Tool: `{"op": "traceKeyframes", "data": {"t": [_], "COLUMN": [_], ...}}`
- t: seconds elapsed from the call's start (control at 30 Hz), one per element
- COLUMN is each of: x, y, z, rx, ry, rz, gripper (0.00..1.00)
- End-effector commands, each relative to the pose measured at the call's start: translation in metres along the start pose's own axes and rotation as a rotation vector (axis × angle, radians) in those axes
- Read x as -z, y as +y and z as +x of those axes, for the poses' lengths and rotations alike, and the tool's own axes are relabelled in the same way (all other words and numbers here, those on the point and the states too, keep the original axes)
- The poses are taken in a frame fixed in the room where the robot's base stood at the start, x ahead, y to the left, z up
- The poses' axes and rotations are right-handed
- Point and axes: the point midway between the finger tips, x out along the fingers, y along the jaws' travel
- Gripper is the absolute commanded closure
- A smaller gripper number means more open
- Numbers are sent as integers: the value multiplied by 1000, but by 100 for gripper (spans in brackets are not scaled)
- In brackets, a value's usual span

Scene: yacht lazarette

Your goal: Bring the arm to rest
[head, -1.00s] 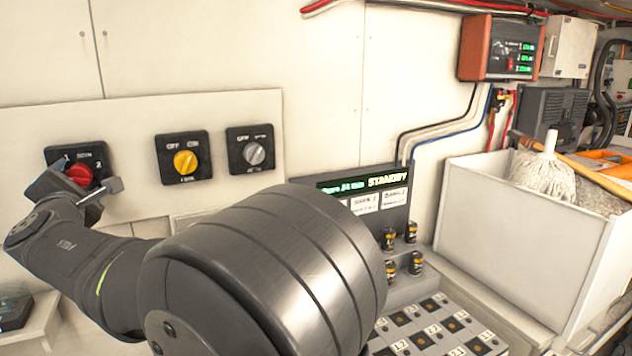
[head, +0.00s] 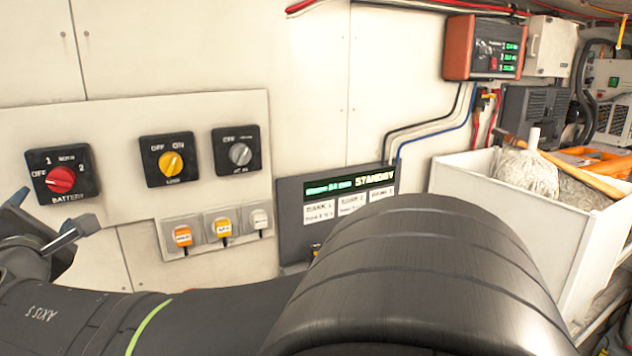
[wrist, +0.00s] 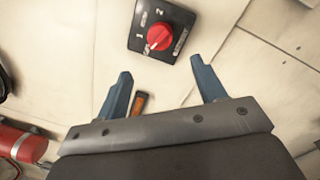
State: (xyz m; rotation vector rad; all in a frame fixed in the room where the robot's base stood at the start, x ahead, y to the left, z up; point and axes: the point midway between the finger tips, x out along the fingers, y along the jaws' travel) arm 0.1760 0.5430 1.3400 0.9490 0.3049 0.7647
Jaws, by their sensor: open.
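My gripper (head: 42,220) is at the left in the head view, partly cut off by the picture's edge. In the wrist view my gripper (wrist: 162,82) shows two blue-grey fingers spread apart with nothing between them. A black battery switch with a red knob (head: 61,180) is on the white wall panel, above and to the right of the gripper. The red knob also shows in the wrist view (wrist: 160,38), beyond the fingertips and apart from them. My arm crosses the bottom of the head view and hides what lies behind it.
A yellow-knob switch (head: 171,164) and a grey-knob switch (head: 240,154) share the panel, with small breakers (head: 223,229) below. A white bin (head: 510,212) stands at the right. A red cylinder (wrist: 20,142) shows in the wrist view.

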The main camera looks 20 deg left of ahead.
Motion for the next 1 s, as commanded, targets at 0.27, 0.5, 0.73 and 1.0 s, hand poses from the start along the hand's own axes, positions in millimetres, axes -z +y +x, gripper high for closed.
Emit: {"op": "traceKeyframes", "data": {"t": [0.27,0.5,0.73,1.0], "x": [0,0,0,0], "y": [1,-2,-1,-2], "z": [-52,-31,14,69], "rx": [-2,3,3,3], "ry": [3,-3,-3,-2], "rz": [1,-1,-1,0], "gripper": [36,36,36,36]}}
